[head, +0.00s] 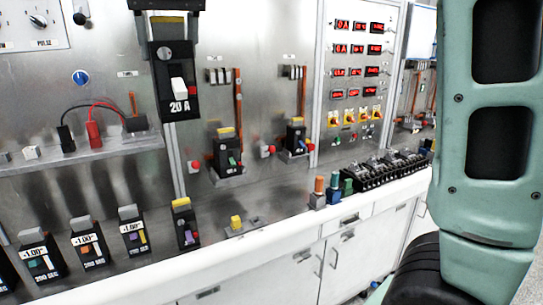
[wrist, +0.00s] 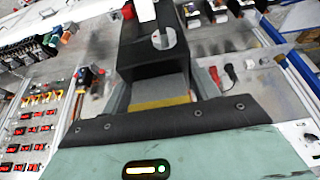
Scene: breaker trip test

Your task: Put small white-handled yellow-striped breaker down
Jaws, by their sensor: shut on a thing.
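The small white-handled yellow-striped breaker (head: 180,106) is a black block with a white handle and a "20 A" label. My gripper (head: 170,30) holds it upright by its top, coming from above. In the head view it hangs in front of the metal panel, clear of the bench top. In the wrist view the breaker (wrist: 140,58) sits between the grey fingers of my gripper (wrist: 160,90), with its yellow stripe across the near end. The breaker's back is hidden.
Several labelled breakers (head: 88,246) stand at the lower left. A shelf (head: 100,150) with red and black leads is at the left. A small yellow-topped part (head: 237,222) lies on the bench, with some bare metal around it. Dark terminal blocks (head: 385,170) line the right.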

